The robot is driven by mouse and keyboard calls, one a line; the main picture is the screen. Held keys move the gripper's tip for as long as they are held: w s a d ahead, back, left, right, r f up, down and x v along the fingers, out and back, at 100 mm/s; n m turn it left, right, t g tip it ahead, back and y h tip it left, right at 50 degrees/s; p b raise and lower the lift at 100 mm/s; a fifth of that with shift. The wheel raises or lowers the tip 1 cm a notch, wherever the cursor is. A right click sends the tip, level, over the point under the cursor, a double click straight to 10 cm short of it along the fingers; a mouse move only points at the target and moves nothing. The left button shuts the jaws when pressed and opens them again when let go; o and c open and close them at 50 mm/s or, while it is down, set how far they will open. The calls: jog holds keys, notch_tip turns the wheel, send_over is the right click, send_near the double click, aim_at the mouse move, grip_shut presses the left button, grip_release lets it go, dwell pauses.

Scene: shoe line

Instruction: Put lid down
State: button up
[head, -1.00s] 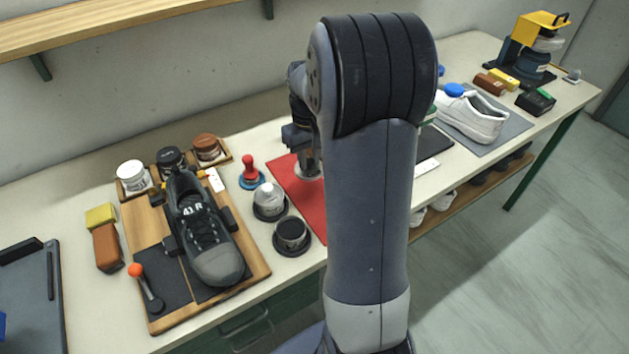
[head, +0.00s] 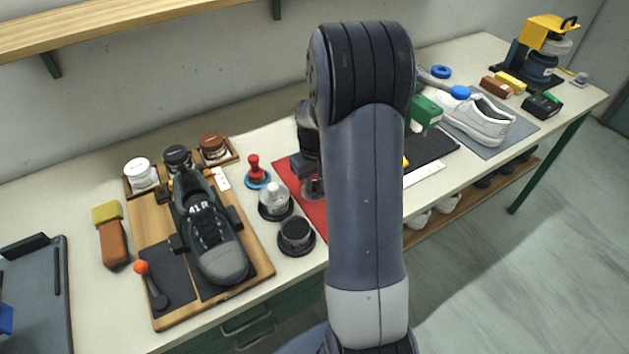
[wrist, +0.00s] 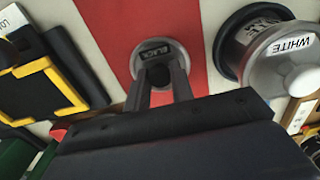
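A grey round lid marked BLACK (wrist: 155,50) shows in the wrist view directly at my fingertips. My gripper (wrist: 160,80) has its two fingers on either side of the lid's dark knob and appears shut on it. In the head view the lid (head: 313,188) is over the red mat (head: 290,172), partly hidden by my arm. I cannot tell whether it touches the mat. A pot without a visible lid, dark inside (head: 296,233), and a pot with a pale domed top (head: 275,198) stand left of the mat. The wrist view shows the domed lid marked WHITE (wrist: 290,55).
A red-handled stamp (head: 255,172) stands left of the mat. A black shoe (head: 207,235) lies on a wooden board farther left. A green box (head: 425,110), a dark pad (head: 435,148) and a white shoe (head: 480,118) are to the right.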

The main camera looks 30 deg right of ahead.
aim_at(315, 184)
jog(key=o, duration=0.4)
jog(key=shift+o, duration=0.2)
jog(key=shift+r, duration=0.1)
notch_tip(315, 184, up, 12)
dwell(0.4)
jog(key=shift+f, duration=4.1)
